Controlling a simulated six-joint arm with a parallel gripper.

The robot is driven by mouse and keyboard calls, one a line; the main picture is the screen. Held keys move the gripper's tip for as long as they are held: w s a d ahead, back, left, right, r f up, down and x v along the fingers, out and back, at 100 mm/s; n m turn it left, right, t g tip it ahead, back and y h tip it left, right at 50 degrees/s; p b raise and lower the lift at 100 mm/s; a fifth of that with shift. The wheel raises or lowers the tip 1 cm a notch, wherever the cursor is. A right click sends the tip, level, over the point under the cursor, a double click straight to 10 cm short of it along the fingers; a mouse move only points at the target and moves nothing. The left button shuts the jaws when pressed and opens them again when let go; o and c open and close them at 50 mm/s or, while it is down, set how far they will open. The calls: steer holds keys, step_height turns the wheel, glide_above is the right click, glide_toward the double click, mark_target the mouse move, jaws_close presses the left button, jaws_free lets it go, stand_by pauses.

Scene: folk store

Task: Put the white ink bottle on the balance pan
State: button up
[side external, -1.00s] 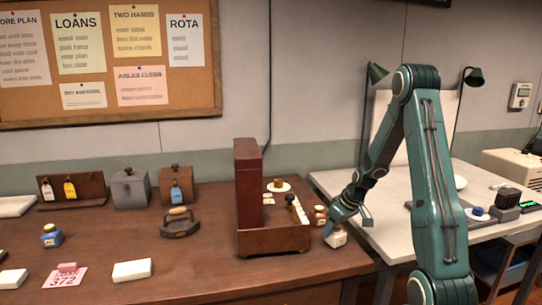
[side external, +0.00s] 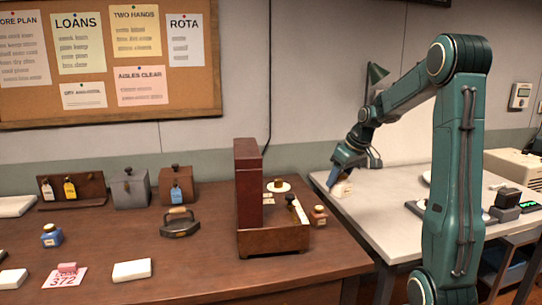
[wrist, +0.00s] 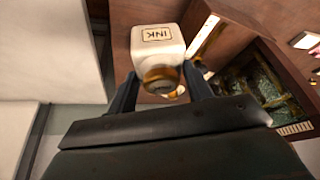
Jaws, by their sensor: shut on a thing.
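The white ink bottle (side external: 342,188) is held by my gripper (side external: 346,172), raised above the box's right side in the side picture, in front of the pale table's left end. In the wrist view the bottle (wrist: 158,45) shows its INK label and brass cap between the two fingers of my gripper (wrist: 160,82), which are shut on it. A small white dish (side external: 270,187) with a brass-coloured piece on it shows behind the wooden box, and a pale round plate (side external: 427,177) is partly hidden by my arm on the pale table. I cannot tell which is the balance pan.
The wooden box with a tall upright panel (side external: 247,180) stands at the brown table's right end. A reddish bottle (side external: 318,218) is beside it. An iron (side external: 180,223) and a blue bottle (side external: 52,236) stand further left. Dark devices (side external: 507,199) sit on the pale table.

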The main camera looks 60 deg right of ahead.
steer(key=shift+r, duration=1.1)
steer(key=shift+w+a+r, duration=0.25)
steer(key=shift+w+a, duration=0.05)
steer(key=shift+w, duration=0.05)
steer(key=shift+m, duration=0.6)
steer(key=w+a+r, duration=0.2)
steer(key=a, duration=0.1)
steer(key=w+a+r, duration=0.2)
steer(key=a, duration=0.1)
steer(key=w+a+r, duration=0.2)
steer(key=a, duration=0.1)
steer(key=shift+w, duration=0.3)
steer(key=shift+c, duration=0.6)
steer(key=w+a+r, duration=0.2)
steer(key=a, duration=0.4)
steer(key=w+a+r, duration=0.2)
steer(key=w+a, duration=0.1)
steer(key=a, duration=0.3)
steer(key=w+a+f, duration=0.3)
steer(key=a+f, duration=0.1)
steer(key=a, duration=0.1)
steer(key=shift+w+a+f+n+y, duration=0.2)
steer(key=shift+a+f+n, duration=0.6)
steer(key=shift+f, duration=2.95)
steer(key=shift+w+a+f+n+y, duration=0.2)
steer(key=shift+a+f+n, duration=0.6)
steer(key=shift+f, duration=3)
steer(key=shift+w+a+f+n+y, duration=0.1)
steer(key=shift+a+f+n+y, duration=0.45)
steer(key=shift+f, duration=3.2)
